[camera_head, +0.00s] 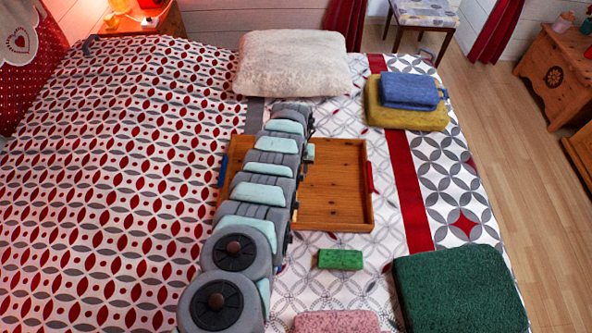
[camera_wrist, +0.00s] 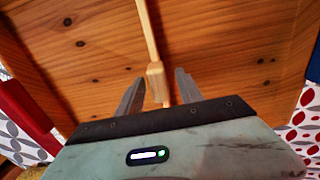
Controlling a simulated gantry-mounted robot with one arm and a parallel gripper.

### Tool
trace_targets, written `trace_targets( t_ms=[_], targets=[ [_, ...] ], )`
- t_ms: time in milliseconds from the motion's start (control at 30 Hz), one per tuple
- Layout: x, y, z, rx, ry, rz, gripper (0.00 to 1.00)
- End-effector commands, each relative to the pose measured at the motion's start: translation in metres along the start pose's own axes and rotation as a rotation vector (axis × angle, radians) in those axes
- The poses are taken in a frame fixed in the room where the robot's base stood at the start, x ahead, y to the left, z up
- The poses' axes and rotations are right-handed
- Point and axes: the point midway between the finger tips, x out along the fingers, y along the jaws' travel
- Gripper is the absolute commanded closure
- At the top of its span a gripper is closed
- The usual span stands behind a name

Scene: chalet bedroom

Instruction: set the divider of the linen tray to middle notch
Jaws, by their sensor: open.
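The linen tray (camera_head: 340,190) is a shallow wooden tray lying on the bed, with a red handle on its right side and a blue one on its left. My arm covers its middle-left part and hides the divider in the head view. In the wrist view the divider (camera_wrist: 148,35) is a pale wooden strip running over the tray floor (camera_wrist: 90,45), with a blocky grip (camera_wrist: 155,82) on it. My gripper (camera_wrist: 158,88) is open, its two fingers on either side of that grip, with visible gaps. The notches cannot be made out.
A dark green folded cloth (camera_head: 457,288) and a pink one (camera_head: 337,322) lie nearer. Blue (camera_head: 409,91) and mustard (camera_head: 405,117) cloths are stacked behind right. A cream pillow (camera_head: 292,63) lies behind the tray.

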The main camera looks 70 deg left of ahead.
Motion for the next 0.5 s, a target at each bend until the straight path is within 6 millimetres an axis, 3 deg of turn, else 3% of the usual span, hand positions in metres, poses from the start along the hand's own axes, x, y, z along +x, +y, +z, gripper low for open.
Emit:
trace_targets(
  t_ms=[167,500],
  targets=[
    [-0.007,0.000,0.000,0.000,-0.003,-0.001,0.56],
    [-0.043,0.000,0.000,0.000,-0.002,-0.001,0.56]
  ],
)
